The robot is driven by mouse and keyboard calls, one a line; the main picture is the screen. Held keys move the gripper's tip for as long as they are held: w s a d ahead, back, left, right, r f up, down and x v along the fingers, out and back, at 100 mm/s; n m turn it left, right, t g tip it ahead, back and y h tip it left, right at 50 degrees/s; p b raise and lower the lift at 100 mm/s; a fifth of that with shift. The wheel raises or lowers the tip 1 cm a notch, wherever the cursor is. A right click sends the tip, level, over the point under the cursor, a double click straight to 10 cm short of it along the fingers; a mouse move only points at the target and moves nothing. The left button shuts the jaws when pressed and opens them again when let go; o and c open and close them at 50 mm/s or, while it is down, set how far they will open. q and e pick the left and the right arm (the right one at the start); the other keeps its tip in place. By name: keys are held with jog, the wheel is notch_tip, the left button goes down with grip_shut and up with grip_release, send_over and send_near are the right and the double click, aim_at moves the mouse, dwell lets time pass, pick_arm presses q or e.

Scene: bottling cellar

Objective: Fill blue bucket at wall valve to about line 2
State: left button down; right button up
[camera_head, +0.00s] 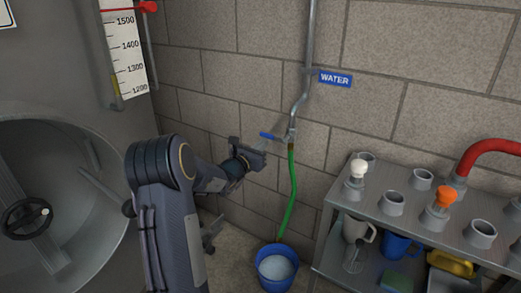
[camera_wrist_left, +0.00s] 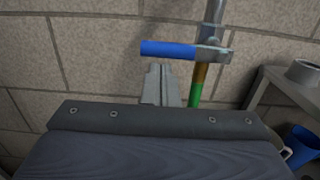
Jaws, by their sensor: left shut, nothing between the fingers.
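The blue bucket (camera_head: 262,277) stands on the floor below the valve, with pale liquid inside. Its level lines cannot be made out. A green hose (camera_head: 292,185) runs from the valve down to the bucket. The valve's blue lever (camera_head: 270,136) sticks out to the left, across the upright pipe, and it also shows in the left wrist view (camera_wrist_left: 168,48). My left gripper (camera_head: 262,156) is shut and empty, just below and left of the lever. In the left wrist view its fingertips (camera_wrist_left: 160,72) lie just under the lever; contact cannot be told. My right gripper is out of view.
A grey metal rack (camera_head: 335,206) with cups, jugs and a red hose (camera_head: 490,150) stands right of the bucket. A large steel tank (camera_head: 45,110) with an open round hatch is at left. A blue WATER sign (camera_head: 335,79) hangs beside the pipe (camera_head: 310,45).

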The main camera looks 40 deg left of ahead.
aim_at(261, 135)
pick_arm(q)
jog(key=shift+a+r+m+b, duration=0.15)
jog(key=shift+r+m+b, duration=0.05)
jog(key=shift+m+b, duration=0.25)
jog(key=shift+r+m+b, duration=0.2)
jog(key=shift+m+b, duration=0.1)
jog(key=shift+m, duration=0.05)
jog(key=m+b, duration=0.1)
jog(key=r+m+b, duration=0.1)
jog(key=b, duration=0.1)
jog(key=shift+a+r+m, duration=0.1)
jog(key=shift+r+m, duration=0.2)
jog(key=shift+m, duration=0.1)
jog(key=shift+r+m+b, duration=0.8)
jog(key=shift+m+b, duration=0.4)
jog(key=shift+b, duration=0.1)
